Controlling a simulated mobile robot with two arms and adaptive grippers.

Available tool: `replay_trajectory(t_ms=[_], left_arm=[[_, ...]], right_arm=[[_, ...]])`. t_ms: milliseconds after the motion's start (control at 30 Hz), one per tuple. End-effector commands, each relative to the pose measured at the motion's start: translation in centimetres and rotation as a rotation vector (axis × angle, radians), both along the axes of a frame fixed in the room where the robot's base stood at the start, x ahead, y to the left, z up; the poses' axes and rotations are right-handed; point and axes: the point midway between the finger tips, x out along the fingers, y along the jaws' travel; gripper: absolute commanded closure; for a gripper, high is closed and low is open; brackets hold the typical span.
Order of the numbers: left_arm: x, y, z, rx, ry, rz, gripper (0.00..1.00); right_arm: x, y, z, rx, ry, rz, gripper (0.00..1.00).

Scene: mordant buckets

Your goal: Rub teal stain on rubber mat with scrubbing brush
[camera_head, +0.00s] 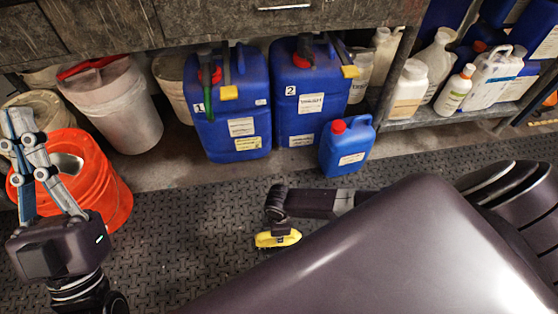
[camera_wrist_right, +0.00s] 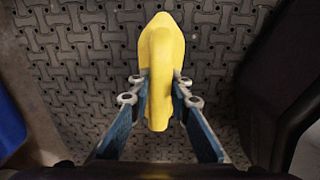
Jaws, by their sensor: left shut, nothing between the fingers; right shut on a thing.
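A yellow scrubbing brush (camera_head: 278,238) is low over or on the dark rubber mat (camera_head: 190,245); contact cannot be told. My right gripper (camera_wrist_right: 158,85) is shut on the brush (camera_wrist_right: 160,55), its fingers on both sides of the yellow body. In the head view my right arm and body hide most of that gripper. My left gripper (camera_head: 17,122) is shut and empty, raised at the left in front of the orange bucket. No teal stain can be made out on the visible mat, and part of the mat is hidden by my body.
An orange bucket (camera_head: 108,185) stands at the left. Blue jugs (camera_head: 228,125) and a small blue canister (camera_head: 345,155) stand beyond the mat. White buckets (camera_head: 125,110) are at the back left. A low shelf (camera_head: 440,118) with bottles is at the right.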

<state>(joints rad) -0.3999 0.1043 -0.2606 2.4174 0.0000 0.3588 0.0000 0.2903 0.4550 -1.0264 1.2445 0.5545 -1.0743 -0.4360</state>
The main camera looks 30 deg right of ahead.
Motion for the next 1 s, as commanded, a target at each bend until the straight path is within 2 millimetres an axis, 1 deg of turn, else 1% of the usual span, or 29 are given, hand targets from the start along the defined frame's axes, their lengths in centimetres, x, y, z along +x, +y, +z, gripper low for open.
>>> replay_trajectory(t_ms=[300,600,800,1000], left_arm=[[2.0,-0.3,-2.0,0.038,0.128,0.007,1.0],[3.4,-0.4,-3.9,0.068,0.233,0.013,1.0],[3.7,-0.4,-4.5,0.074,0.257,0.014,1.0],[3.7,-0.4,-4.5,0.075,0.258,0.014,1.0]], right_arm=[[-0.1,-0.1,0.6,0.0,0.0,-0.001,1.0],[-0.1,-0.1,0.9,0.0,0.0,-0.002,1.0],[-0.1,-0.1,1.0,0.0,0.0,-0.002,1.0],[-0.1,-0.1,1.0,0.0,0.0,-0.002,1.0]])
